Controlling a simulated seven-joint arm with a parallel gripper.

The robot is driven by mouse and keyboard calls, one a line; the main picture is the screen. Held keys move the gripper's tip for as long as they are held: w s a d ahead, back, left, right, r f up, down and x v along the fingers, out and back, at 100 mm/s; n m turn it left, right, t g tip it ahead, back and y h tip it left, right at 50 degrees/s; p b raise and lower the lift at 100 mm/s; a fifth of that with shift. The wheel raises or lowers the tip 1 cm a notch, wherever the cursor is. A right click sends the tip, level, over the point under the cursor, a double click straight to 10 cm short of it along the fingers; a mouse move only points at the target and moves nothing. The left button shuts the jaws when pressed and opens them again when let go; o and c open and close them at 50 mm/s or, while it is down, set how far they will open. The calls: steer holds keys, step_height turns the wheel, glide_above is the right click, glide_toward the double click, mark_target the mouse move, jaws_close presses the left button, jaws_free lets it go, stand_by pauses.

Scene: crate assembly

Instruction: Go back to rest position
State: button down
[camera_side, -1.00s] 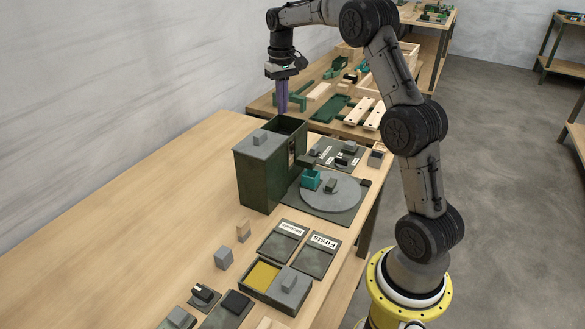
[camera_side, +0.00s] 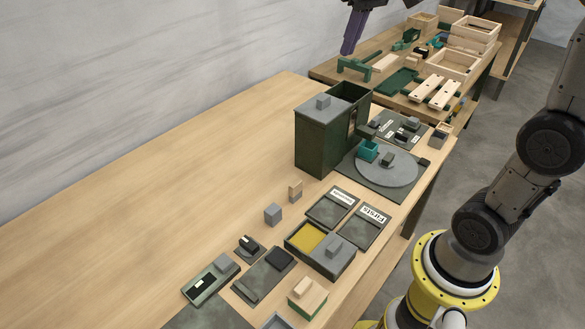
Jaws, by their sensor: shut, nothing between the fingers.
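My gripper (camera_side: 350,38) is at the top of the picture, with its purple fingers pointing down. The fingers are shut with nothing between them. It hangs in the air above and behind the dark green box (camera_side: 325,137), apart from everything on the table. The upper part of my arm is cut off by the top and right picture edges.
The dark green box has a grey lid piece and an open section. A round grey plate (camera_side: 387,170) with a teal cup (camera_side: 368,150) lies beside it. Labelled panels (camera_side: 333,206), a tray with yellow (camera_side: 320,262) and small blocks line the front. The table's left (camera_side: 150,190) is clear.

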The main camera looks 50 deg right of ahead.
steer(key=s+a+f+n+t, duration=0.25)
steer(key=s+a, duration=0.45)
steer(key=s, duration=0.6)
steer(key=s+a+f, duration=0.1)
steer(key=s+f, duration=0.4)
steer(key=f, duration=0.3)
steer(key=shift+s+a+f+y, duration=0.15)
steer(key=shift+s+a+y, duration=0.1)
steer(key=shift+y, duration=0.15)
